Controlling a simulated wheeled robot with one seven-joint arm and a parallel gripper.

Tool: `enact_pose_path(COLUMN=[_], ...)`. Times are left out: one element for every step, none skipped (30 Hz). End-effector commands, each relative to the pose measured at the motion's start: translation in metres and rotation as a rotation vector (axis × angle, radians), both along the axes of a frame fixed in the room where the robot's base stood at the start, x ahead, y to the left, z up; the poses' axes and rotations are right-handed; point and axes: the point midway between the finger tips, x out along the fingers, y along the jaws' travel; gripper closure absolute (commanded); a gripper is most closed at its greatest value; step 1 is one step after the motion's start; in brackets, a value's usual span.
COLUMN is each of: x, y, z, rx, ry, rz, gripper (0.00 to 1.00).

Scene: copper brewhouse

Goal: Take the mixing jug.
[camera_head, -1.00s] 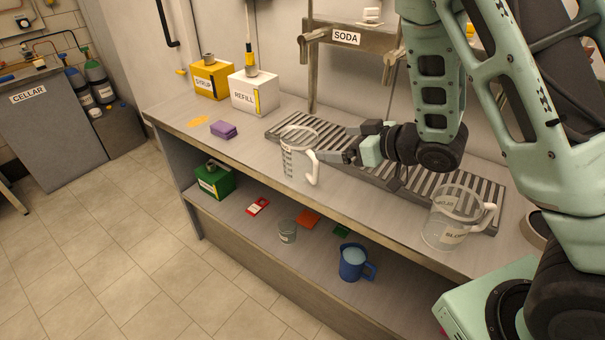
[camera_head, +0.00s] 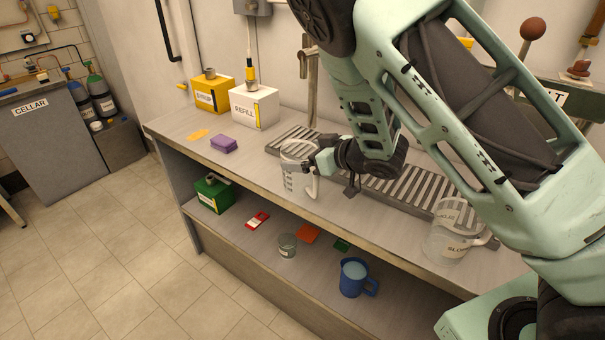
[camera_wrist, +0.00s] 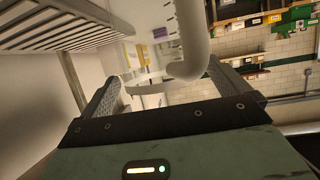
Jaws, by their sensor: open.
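A clear graduated jug (camera_head: 294,180) with a white handle stands upright on the counter, in front of the slatted drip grate; I take it for the mixing jug. My gripper (camera_head: 314,168) is at its right side, by the handle. In the wrist view the open jaws (camera_wrist: 160,88) point at the jug, and the white handle (camera_wrist: 192,50) shows between the two fingers, nearer the right one. I cannot tell whether either finger touches it. Part of the jug's right side is hidden by the gripper in the head view.
A second clear jug labelled SLOPS (camera_head: 446,240) stands at the counter's right. A purple sponge (camera_head: 223,144), the REFILL box (camera_head: 254,107) and a yellow box (camera_head: 212,93) stand left. The lower shelf holds a blue jug (camera_head: 354,278), a glass (camera_head: 287,246) and a green box (camera_head: 212,194).

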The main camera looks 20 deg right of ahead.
Motion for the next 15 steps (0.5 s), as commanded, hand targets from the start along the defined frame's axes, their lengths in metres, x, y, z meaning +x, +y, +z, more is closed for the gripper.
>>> enact_pose_path(x=[0.0037,0.0054,0.007,0.0077,0.008,0.0081,0.0081,0.008,0.0079,0.0079,0.008,0.0078,0.0078,0.0079,0.0078], y=[0.0029,0.0039,0.005,0.0054,0.0055,0.0055,0.0055,0.0054,0.0053,0.0053,0.0053,0.0053,0.0053,0.0052,0.0052], z=[-0.002,-0.0028,-0.0033,-0.0038,-0.0041,-0.0043,-0.0044,-0.0043,-0.0044,-0.0044,-0.0044,-0.0044,-0.0044,-0.0044,-0.0043], rx=[-0.002,-0.002,0.0,0.0,0.0,0.0,0.0,0.0,0.0,0.0,0.0,0.0,0.0,0.0,0.0], ry=[0.001,0.0,0.0,0.0,0.0,0.0,0.0,0.0,0.0,0.0,0.0,0.0,0.0,0.0,0.0], rz=[0.001,0.002,0.001,0.001,0.001,0.0,0.0,0.0,0.0,0.0,0.0,0.0,0.0,0.0,0.0], gripper=[0.0,0.0,0.0,0.0,0.0,0.0,0.0,0.0,0.0,0.0,0.06,0.17,0.25,0.33,0.44])
